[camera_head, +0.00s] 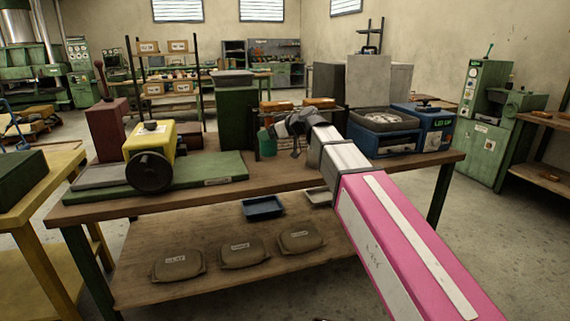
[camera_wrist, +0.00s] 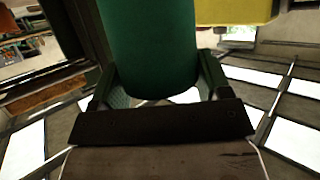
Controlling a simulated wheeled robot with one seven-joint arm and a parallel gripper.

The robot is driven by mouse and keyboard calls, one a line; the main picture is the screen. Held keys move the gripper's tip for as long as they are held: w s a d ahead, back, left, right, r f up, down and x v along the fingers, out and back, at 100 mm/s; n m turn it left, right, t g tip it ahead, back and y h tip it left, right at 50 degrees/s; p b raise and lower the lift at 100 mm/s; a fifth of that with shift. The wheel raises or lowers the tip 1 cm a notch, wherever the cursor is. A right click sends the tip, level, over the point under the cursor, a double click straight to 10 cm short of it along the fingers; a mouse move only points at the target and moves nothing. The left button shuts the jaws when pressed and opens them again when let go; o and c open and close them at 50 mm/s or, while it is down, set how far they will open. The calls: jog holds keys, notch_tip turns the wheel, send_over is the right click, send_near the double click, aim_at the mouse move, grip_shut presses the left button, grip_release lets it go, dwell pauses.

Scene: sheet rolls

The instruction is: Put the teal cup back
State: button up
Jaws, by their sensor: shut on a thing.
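The teal cup (camera_wrist: 150,45) fills the top middle of the wrist view. My gripper (camera_wrist: 157,88) is shut on it, one finger on each side. In the head view the cup (camera_head: 267,143) shows as a small green shape above the brown worktable (camera_head: 300,181), just left of my gripper (camera_head: 290,130). My gripper and wrist partly hide the area behind the cup. I cannot tell whether the cup's base touches the tabletop.
A yellow machine with a black wheel (camera_head: 150,145) stands on a green mat (camera_head: 215,172) at left. A dark green bin (camera_head: 236,115) stands behind the cup. A blue machine (camera_head: 384,135) is at right. Labelled bags (camera_head: 242,251) and a blue tray (camera_head: 263,208) lie on the lower shelf.

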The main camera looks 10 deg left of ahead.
jog(key=shift+w+d+f, duration=0.6)
jog(key=shift+w+f, duration=1.15)
jog(key=shift+w+d+f, duration=0.6)
jog(key=shift+w+f, duration=1.1)
jog(key=shift+f, duration=0.1)
jog(key=shift+w+d+f, duration=0.6)
jog(key=shift+w+f, duration=1.15)
jog(key=o, duration=0.9)
jog(key=shift+o, duration=0.2)
jog(key=v, duration=1.2)
